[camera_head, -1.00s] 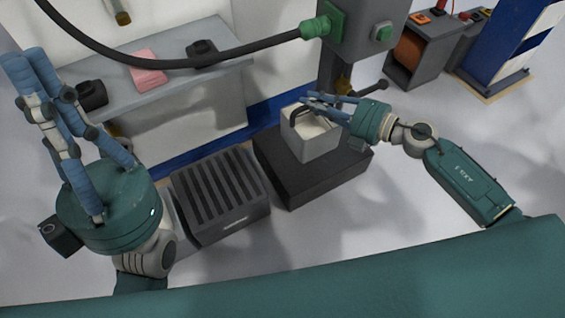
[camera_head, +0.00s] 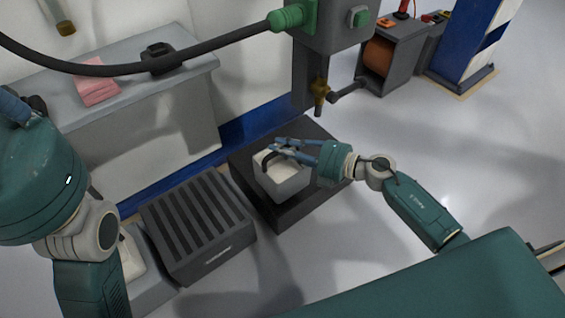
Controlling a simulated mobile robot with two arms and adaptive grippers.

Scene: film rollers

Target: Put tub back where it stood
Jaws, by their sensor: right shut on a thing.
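The tub (camera_head: 283,187) is a light grey, square-sided container with pale contents and a dark handle (camera_head: 265,160). It is at the dark block (camera_head: 311,207) below the wall machine, over the front part of its top. I cannot tell whether its bottom touches the block. My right gripper (camera_head: 272,153) reaches in from the right, with its blue fingers shut on the tub at its upper rim and handle. My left gripper (camera_head: 12,108) is at the left edge, away from the tub, with its fingers mostly cut off by the frame.
A dark slatted box (camera_head: 197,222) stands on the floor left of the block. A grey bench (camera_head: 190,78) with a pink stack (camera_head: 97,86) and a black object (camera_head: 161,58) is behind. A machine with a brass tap (camera_head: 320,92) overhangs the block's back.

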